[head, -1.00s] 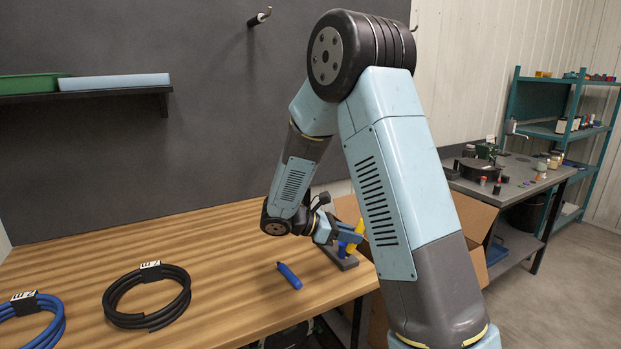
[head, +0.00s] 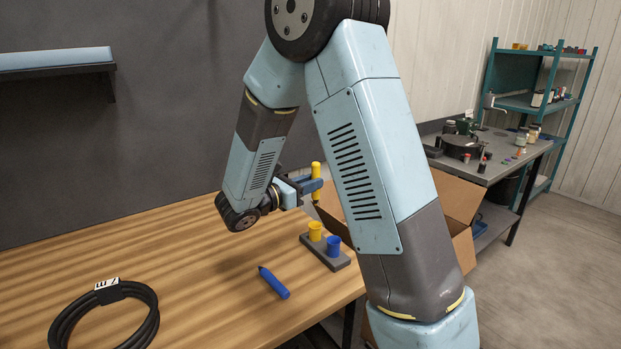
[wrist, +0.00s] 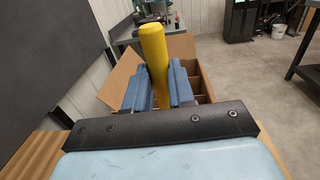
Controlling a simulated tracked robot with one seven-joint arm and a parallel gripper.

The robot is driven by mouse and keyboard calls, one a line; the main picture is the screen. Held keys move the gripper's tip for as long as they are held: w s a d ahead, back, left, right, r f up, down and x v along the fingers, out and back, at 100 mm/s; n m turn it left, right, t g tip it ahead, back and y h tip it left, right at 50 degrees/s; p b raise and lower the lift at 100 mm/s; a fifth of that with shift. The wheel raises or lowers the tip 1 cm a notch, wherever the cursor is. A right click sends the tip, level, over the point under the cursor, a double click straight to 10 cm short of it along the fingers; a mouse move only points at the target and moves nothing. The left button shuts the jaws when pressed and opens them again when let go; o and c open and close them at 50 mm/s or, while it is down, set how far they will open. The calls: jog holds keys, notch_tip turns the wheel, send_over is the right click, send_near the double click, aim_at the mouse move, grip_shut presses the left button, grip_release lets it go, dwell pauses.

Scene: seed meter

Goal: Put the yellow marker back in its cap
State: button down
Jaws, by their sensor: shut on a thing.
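My gripper (head: 311,186) is shut on the yellow marker (head: 316,176) and holds it upright in the air. In the wrist view the yellow marker (wrist: 155,60) stands between the blue jaws (wrist: 152,92). The yellow cap (head: 315,231) sits in a grey holder (head: 337,264) on the table, below and apart from the marker. A blue cap (head: 333,246) stands beside it in the same holder. A blue marker (head: 273,282) lies on the table to the left of the holder. The marker's lower tip is small and hard to make out.
A black cable coil (head: 104,315) lies at the table's front left. An open cardboard box (head: 456,207) stands just beyond the table's right edge. A grey bench (head: 497,167) with small items is farther right. The table's left middle is clear.

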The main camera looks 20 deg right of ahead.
aim_at(314, 202)
jog(key=shift+f, duration=2.95)
jog(key=shift+s+f, duration=0.1)
jog(key=shift+f, duration=0.05)
jog(key=shift+f, duration=2.25)
dwell(1.0)
jog(key=c, duration=0.9)
grip_release()
jog(key=shift+a, duration=0.1)
